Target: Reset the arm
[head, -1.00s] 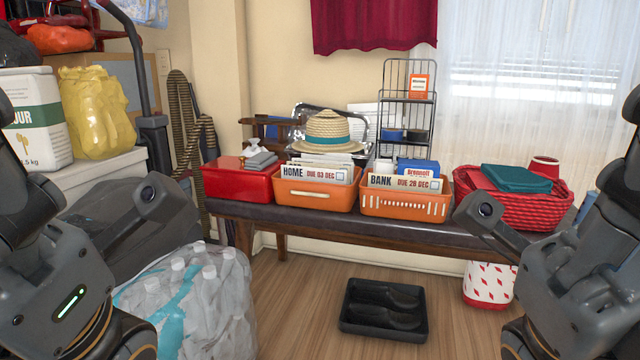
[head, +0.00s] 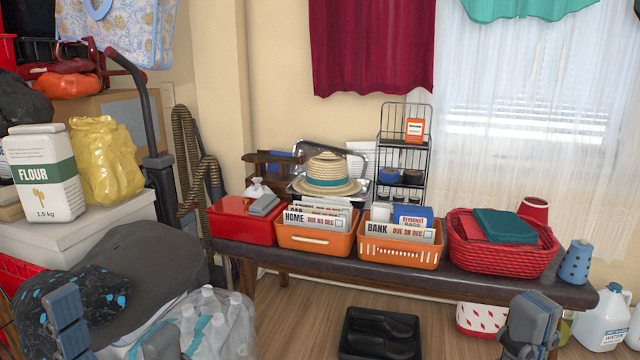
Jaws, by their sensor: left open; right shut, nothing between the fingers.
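My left gripper (head: 112,333) shows at the bottom left, with its two grey fingers spread wide apart and nothing held between them. It is in front of a dark rounded bag and the pack of clear bottles. My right gripper (head: 530,326) shows at the bottom right, below the front edge of the bench, with its fingers together and empty. Only the ends of both grippers are in view; most of both arms is out of the frame.
A dark bench (head: 400,270) bears a red box (head: 240,225), two orange baskets and a red woven basket (head: 500,255). Bottles (head: 215,315) stand at lower left, a black shoe tray (head: 410,350) lies on the floor, and a water jug (head: 603,322) stands right.

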